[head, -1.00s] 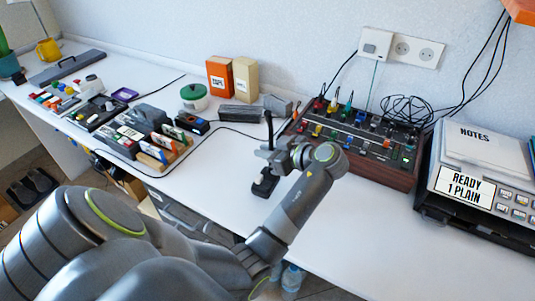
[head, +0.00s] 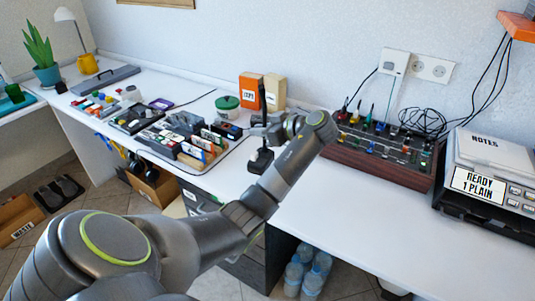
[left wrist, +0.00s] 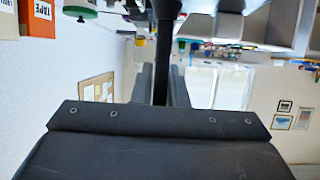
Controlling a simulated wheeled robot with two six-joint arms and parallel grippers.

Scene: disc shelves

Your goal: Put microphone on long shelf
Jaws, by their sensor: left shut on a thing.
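A black microphone on a thin stand shows in the head view, with its upright post (head: 262,93) and dark base (head: 260,161). My left gripper (head: 262,127) is shut on the post, between its top and the base. The post (left wrist: 166,40) also runs between the fingers in the left wrist view. The microphone is upright over the front part of the white desk; whether its base touches the desk I cannot tell. An orange board (head: 518,28) on the wall at the upper right is cut by the frame; whether it is the long shelf I cannot tell. My right gripper is not in view.
A mixer with knobs and cables (head: 380,152) stands right of my arm, then a device with a notes pad (head: 487,165). Boxes (head: 250,90), a green-lidded pot (head: 228,106) and a disc rack (head: 190,140) stand left. The desk front between them is bare.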

